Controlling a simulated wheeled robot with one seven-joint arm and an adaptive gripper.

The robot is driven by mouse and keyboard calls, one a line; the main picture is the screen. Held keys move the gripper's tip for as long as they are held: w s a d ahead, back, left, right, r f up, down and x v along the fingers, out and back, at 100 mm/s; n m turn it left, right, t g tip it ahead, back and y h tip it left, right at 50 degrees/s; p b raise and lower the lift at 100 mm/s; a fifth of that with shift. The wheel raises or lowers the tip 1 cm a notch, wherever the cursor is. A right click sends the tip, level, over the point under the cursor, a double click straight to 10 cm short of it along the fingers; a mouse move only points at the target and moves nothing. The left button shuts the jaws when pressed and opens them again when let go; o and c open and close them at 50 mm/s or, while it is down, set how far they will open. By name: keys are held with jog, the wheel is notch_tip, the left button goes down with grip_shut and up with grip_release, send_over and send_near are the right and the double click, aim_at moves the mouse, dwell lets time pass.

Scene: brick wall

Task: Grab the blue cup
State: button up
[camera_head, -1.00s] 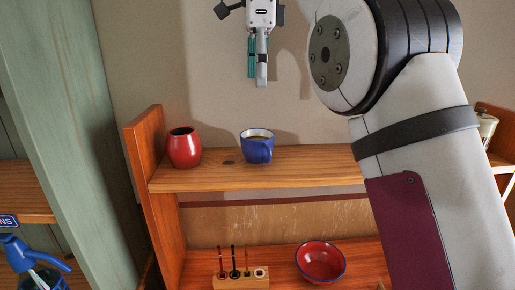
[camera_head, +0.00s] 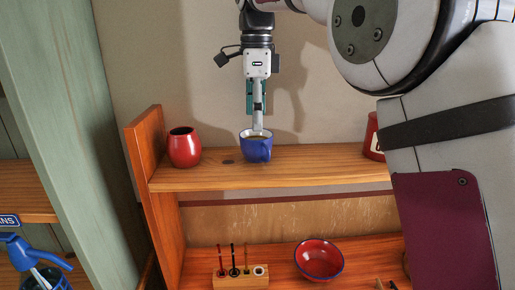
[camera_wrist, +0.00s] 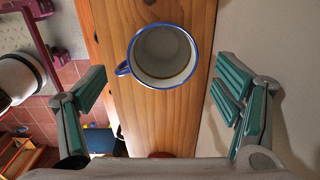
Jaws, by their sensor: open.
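The blue cup (camera_head: 256,149) stands upright on the upper wooden shelf in the head view. Its pale inside and blue rim show from above in the wrist view (camera_wrist: 162,54), with the handle toward the left. My gripper (camera_head: 257,127) points down right above the cup in the head view. In the wrist view my gripper (camera_wrist: 165,92) is open, with its green-padded fingers wide apart to the left and right of the cup. Neither finger touches the cup in that view. How far the fingertips are above the rim is hard to tell.
A red vase (camera_head: 184,148) stands left of the cup on the upper shelf (camera_head: 205,177). A red container (camera_head: 373,138) stands to the right, partly behind my arm. A red bowl (camera_head: 319,260) and a small wooden holder (camera_head: 241,276) sit on the lower shelf. The wall is close behind.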

aim_at(258, 134)
jog(key=shift+w+d+f+p, duration=0.15)
jog(key=shift+f+p, duration=0.3)
jog(key=shift+f, duration=0.9)
jog(key=shift+s+d+f+p, duration=0.1)
jog(key=shift+f+p, duration=0.3)
jog(key=shift+f, duration=0.9)
jog(key=c, duration=1.3)
jog(key=shift+w+r, duration=0.1)
jog(key=shift+r, duration=0.05)
